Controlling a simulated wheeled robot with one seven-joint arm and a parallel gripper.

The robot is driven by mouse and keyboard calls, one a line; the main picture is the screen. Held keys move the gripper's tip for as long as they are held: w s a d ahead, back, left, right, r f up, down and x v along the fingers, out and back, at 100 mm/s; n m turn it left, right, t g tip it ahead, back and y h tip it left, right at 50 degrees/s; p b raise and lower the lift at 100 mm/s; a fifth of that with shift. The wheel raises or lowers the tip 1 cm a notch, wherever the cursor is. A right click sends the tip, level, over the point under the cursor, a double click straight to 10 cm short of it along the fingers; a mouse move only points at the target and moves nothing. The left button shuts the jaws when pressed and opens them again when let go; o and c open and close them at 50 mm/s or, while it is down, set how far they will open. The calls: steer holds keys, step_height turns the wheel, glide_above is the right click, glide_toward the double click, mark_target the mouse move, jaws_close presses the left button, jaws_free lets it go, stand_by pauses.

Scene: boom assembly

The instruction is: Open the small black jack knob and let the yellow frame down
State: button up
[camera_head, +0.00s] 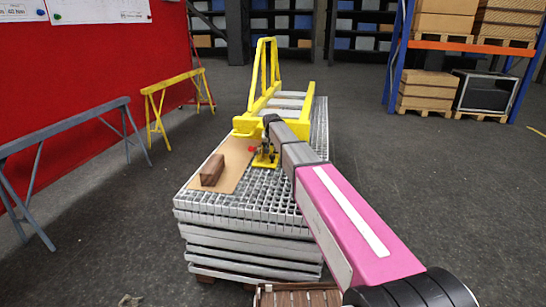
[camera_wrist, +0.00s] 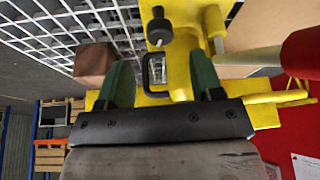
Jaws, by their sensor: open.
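The small black knob (camera_wrist: 158,28) sits on the yellow jack (camera_wrist: 178,60) in the wrist view, just beyond my fingertips. My gripper (camera_wrist: 160,66) is open, its two green fingers on either side of part of the yellow jack; I cannot tell whether they touch it. In the head view my gripper (camera_head: 270,119) is above the jack (camera_head: 265,158), and the knob cannot be made out there. The yellow frame (camera_head: 262,78) stands raised behind the jack, its upper part upright. A red-ended rod (camera_wrist: 300,52) shows at the right of the wrist view.
The jack stands on stacked metal gratings (camera_head: 240,212). A brown block (camera_head: 212,170) lies on a tan board (camera_head: 232,160) to its left. Grey (camera_head: 70,140) and yellow (camera_head: 165,88) trestles stand by the red wall. A shelf rack (camera_head: 400,60) is at right; floor around is open.

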mark_target(272, 155)
steer(key=x, duration=0.6)
steer(key=shift+w+f, duration=0.1)
steer(key=shift+f, duration=0.15)
